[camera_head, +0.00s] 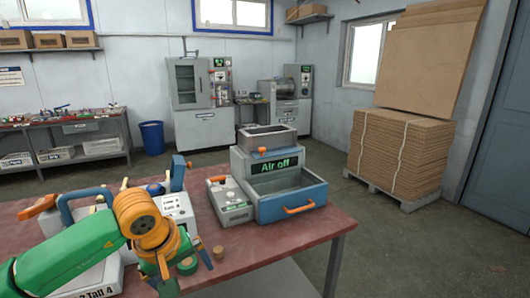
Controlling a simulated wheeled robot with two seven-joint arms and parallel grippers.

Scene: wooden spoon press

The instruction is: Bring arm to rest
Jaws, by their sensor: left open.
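My left arm, green with an orange wrist, reaches in from the lower left. Its gripper (186,272) points down over the front part of the red-brown table (300,235), with its fingers spread apart. A small round green piece (187,266) shows between the fingers; I cannot tell whether they touch it. A small brown wooden piece (218,252) lies just right of the gripper. The press machine (240,163) stands on the table to the right, apart from the gripper, and its display reads "Air off". My right gripper is not in view.
A blue drawer with an orange handle (299,209) and a grey control box (230,201) sit at the machine's front. White and blue equipment (179,212) stands close behind my left wrist. The table's right front strip is clear. Stacked boards (395,155) stand beyond.

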